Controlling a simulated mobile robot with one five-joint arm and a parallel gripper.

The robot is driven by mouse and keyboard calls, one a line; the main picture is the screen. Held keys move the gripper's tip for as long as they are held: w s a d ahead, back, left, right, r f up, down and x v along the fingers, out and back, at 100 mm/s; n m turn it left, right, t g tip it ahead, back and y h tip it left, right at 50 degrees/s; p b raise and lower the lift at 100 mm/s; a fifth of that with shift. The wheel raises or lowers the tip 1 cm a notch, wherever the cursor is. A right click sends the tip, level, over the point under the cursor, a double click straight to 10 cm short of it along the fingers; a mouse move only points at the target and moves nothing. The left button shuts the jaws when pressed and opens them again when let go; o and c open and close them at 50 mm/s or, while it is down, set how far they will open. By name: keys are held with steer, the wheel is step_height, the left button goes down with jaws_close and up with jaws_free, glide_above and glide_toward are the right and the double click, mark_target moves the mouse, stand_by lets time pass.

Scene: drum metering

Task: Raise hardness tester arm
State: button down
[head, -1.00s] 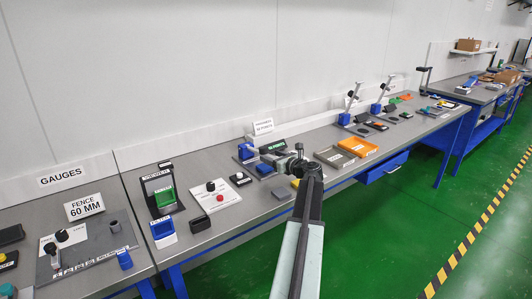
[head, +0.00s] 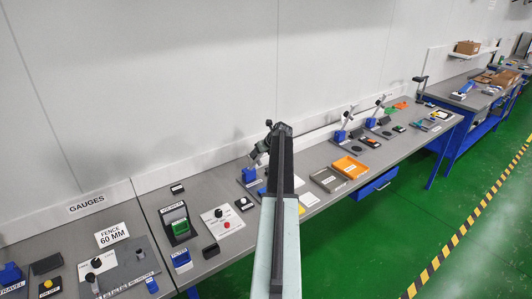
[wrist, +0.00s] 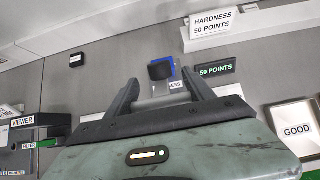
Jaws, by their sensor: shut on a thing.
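The hardness tester shows in the wrist view as a blue body (wrist: 173,66) with a black block (wrist: 160,70) on it, partly behind the fingers. A light grey bar (wrist: 164,101), seemingly the tester's arm, lies across between the fingers. My gripper (wrist: 161,78) is shut on it. In the head view the tester's blue part (head: 248,173) shows left of my arm, with my gripper (head: 259,153) close above it. My arm hides much of the tester and the grip there, so the bar's exact angle is unclear.
A "HARDNESS 50 POINTS" sign (wrist: 211,26) and a "50 POINTS" display (wrist: 215,69) stand right of the tester. A "GOOD" tray (wrist: 297,129) lies nearer. The viewer stand (wrist: 38,122) is left. Orange and grey trays (head: 350,167) sit right of my arm.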

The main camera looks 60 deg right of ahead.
steer(key=shift+w+d+r+p, duration=0.3)
steer(key=shift+w+r, duration=0.1)
steer(key=shift+w, duration=0.4)
steer(key=shift+w+d+r+p, duration=0.2)
steer(key=shift+w+d+r, duration=0.15)
steer(key=shift+w, duration=0.45)
steer(key=shift+w+d+r+p, duration=0.25)
steer(key=shift+w+r, duration=0.15)
steer(key=shift+w, duration=0.4)
steer(key=c, duration=0.5)
jaws_free()
steer(key=shift+o, duration=0.7)
steer(key=shift+w+f, duration=0.15)
